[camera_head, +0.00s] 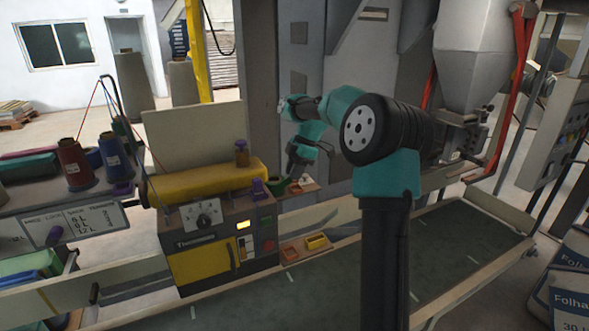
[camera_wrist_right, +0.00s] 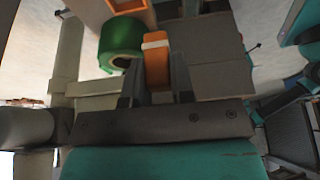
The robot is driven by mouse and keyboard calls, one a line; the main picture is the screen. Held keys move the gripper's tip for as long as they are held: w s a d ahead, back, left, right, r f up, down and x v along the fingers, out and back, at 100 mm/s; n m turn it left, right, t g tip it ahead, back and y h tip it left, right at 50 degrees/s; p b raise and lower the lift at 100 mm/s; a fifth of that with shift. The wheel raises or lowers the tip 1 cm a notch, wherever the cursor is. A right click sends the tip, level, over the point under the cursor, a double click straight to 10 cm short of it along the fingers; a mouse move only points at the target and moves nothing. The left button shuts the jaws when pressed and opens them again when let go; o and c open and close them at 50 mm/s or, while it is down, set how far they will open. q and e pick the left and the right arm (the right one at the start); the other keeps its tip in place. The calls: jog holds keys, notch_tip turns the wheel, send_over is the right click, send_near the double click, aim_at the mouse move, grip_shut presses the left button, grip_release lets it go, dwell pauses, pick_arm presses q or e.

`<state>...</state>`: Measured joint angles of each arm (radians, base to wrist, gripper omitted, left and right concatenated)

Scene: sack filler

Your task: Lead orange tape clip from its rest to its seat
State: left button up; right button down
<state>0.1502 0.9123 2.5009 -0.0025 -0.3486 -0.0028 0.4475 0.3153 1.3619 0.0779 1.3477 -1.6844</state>
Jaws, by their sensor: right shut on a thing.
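The orange tape clip (camera_wrist_right: 157,62) stands between the fingers of my right gripper (camera_wrist_right: 160,88) in the right wrist view, with a pale band across it. My right gripper is shut on it. Just left of the clip is a green tape roll (camera_wrist_right: 121,42), close beside it. In the head view my right gripper (camera_head: 292,178) points down at the sack filler's right side, by the green roll (camera_head: 276,187). The clip is too small or hidden to make out there. I cannot tell which holder is the seat. My left gripper is out of view.
A small tray (camera_head: 306,187) lies right of the green roll. Lower trays hold an orange piece (camera_head: 292,251) and a yellow piece (camera_head: 317,242). The machine box (camera_head: 205,262) with a dial and yellow cover (camera_head: 205,181) is at left. The dark green belt (camera_head: 335,285) in front is clear.

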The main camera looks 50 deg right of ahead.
jog(key=shift+s+a, duration=1.95)
jog(key=shift+a, duration=0.6)
send_over(285, 253)
jog(key=d, duration=0.1)
jog(key=shift+s+d+f, duration=0.1)
jog(key=shift+s+f, duration=0.05)
jog(key=shift+f, duration=2.3)
jog(key=shift+s+d+f, duration=0.1)
jog(key=shift+f, duration=2.35)
jog(key=shift+a+f, duration=0.15)
jog(key=shift+f, duration=2.55)
jog(key=c, duration=0.9)
grip_release()
